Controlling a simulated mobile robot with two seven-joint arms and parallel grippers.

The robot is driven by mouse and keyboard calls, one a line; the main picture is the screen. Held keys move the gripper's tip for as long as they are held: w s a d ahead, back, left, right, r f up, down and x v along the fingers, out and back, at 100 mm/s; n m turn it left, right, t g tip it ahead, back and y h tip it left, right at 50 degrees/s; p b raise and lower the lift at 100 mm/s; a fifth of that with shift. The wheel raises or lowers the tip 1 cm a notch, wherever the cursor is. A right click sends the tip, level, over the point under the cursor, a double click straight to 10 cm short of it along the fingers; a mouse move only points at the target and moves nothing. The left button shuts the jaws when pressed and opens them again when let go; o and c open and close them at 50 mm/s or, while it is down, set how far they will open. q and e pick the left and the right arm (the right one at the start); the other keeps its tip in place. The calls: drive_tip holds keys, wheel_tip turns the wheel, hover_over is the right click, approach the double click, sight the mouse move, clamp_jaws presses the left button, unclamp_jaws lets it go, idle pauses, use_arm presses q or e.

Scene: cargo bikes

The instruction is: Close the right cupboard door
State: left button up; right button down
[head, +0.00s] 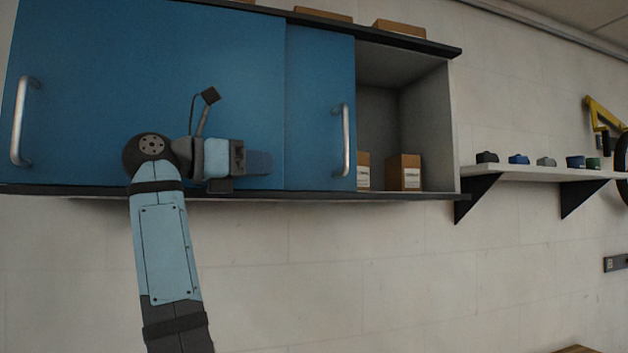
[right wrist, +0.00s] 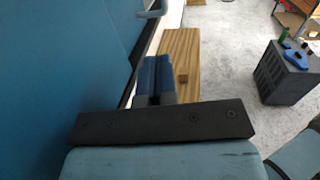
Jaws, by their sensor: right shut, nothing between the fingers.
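The wall cupboard (head: 452,120) has two blue sliding doors. The right cupboard door (head: 312,100) is partly behind the left door and leaves the right end of the cupboard open. Its upright silver handle (head: 346,140) is near its right edge; a handle also shows at the top of the right wrist view (right wrist: 155,12). The left door (head: 130,70) has its own handle (head: 20,120) at the far left. My right gripper (head: 258,162) is shut and empty in front of the doors, pointing right, left of the right door's handle. Its blue fingers show in the right wrist view (right wrist: 154,78). My left gripper is not in view.
Small cardboard boxes (head: 403,172) stand inside the open right end. More boxes (head: 400,28) lie on top of the cupboard. A white shelf (head: 540,173) with small items is on the wall to the right. A wooden surface (right wrist: 182,52) and a grey cabinet (right wrist: 285,75) are below.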

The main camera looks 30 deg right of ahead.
approach(332, 163)
drive_tip(key=s+d, duration=0.6)
use_arm(q)
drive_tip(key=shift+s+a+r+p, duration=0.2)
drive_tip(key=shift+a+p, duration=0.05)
drive_tip(key=shift+p, duration=0.15)
use_arm(e)
drive_tip(key=shift+w+d+f, duration=0.15)
drive_tip(key=shift+d+f, duration=0.05)
drive_tip(key=shift+f, duration=0.15)
